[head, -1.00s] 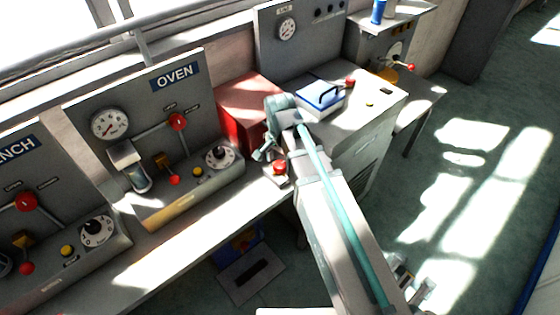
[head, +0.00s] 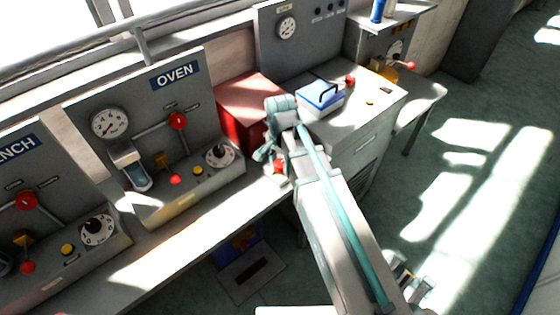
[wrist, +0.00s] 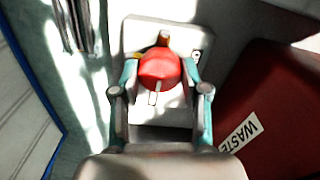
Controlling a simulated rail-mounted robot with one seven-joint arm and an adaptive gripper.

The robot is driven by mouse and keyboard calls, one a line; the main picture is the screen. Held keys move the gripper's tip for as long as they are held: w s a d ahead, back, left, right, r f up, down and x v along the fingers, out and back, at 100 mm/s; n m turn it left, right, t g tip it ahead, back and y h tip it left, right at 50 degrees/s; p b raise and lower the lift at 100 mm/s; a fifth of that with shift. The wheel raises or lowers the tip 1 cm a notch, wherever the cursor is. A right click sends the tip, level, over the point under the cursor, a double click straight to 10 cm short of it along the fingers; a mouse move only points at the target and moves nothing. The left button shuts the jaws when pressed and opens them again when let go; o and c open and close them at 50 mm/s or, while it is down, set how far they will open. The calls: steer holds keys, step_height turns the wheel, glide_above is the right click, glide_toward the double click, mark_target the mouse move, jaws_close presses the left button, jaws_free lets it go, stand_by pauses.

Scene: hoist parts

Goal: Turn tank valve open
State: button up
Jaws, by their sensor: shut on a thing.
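A red valve knob (wrist: 160,68) with a pale pointer mark sits on a small light-grey box (wrist: 205,42) in the wrist view. My gripper (wrist: 160,76) has one teal finger on each side of the knob and is shut on it. In the head view the same red knob (head: 279,166) shows at the bench's front edge, partly hidden by my gripper (head: 270,156). No lettering that names this valve is readable.
A red bin (wrist: 270,105) marked WASTE stands close beside my gripper; the head view shows it as a red box (head: 247,105). The OVEN panel (head: 150,115) is to the left. A blue-lidded box (head: 320,96) sits on the bench to the right.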

steer(key=n+p, duration=0.1)
steer(key=n, duration=0.3)
steer(key=shift+r+n, duration=0.1)
steer(key=shift+n, duration=0.3)
steer(key=n, duration=0.4)
steer(key=shift+n+p, duration=0.3)
steer(key=n, duration=0.4)
steer(key=shift+n+p, duration=0.3)
steer(key=shift+n, duration=1.9)
steer(key=o, duration=1.1)
steer(key=shift+o, duration=0.2)
